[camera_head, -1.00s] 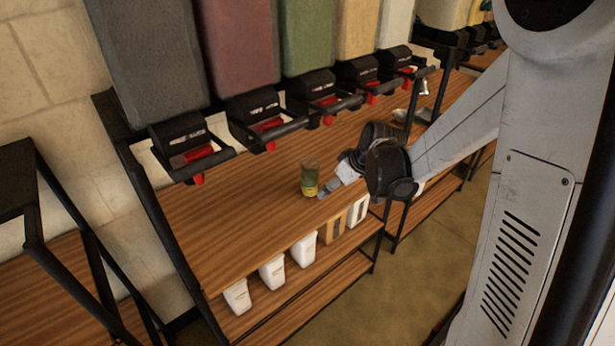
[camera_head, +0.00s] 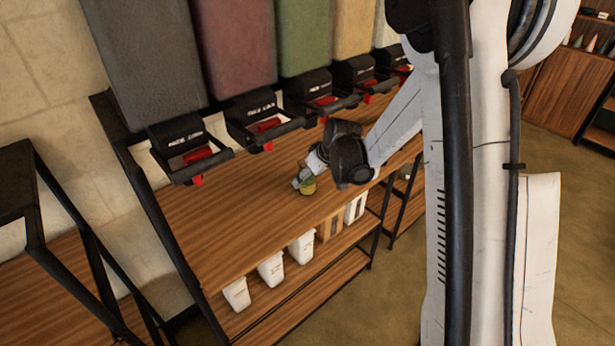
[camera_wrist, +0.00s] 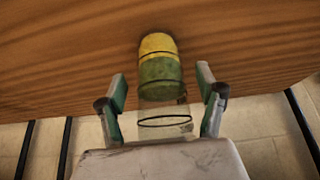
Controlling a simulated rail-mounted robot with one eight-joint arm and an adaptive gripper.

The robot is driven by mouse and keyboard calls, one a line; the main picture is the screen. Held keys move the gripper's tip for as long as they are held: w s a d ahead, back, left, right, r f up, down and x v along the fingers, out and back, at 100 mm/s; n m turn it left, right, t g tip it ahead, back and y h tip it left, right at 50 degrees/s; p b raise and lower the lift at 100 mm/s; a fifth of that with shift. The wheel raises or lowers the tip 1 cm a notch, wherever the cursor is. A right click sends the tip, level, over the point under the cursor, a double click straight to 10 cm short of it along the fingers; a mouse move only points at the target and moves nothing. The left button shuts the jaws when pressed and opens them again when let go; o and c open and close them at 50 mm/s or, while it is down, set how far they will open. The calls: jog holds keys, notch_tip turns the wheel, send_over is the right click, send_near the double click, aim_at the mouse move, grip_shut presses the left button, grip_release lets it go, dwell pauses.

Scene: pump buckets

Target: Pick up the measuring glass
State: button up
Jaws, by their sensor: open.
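The measuring glass (camera_head: 309,187) stands on the wooden shelf and is partly hidden by my gripper in the head view. In the wrist view the measuring glass (camera_wrist: 160,72) has a yellow and green lower part with dark bands and a clear upper part towards my palm. My gripper (camera_wrist: 160,84) is open, with one green-padded finger on each side of the glass. Gaps show between the fingers and the glass. In the head view my gripper (camera_head: 302,178) is right at the glass.
Dispensers with black frames and red levers (camera_head: 268,126) hang above the back of the shelf (camera_head: 220,225). White bins (camera_head: 271,268) stand on the lower shelf along the front. The shelf is clear to the left of the glass.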

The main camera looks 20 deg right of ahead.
jog(key=shift+w+a+f, duration=0.1)
jog(key=shift+w+f, duration=0.15)
jog(key=shift+f, duration=0.2)
jog(key=shift+c, duration=0.3)
jog(key=c, duration=1.6)
jog(key=shift+r, duration=0.15)
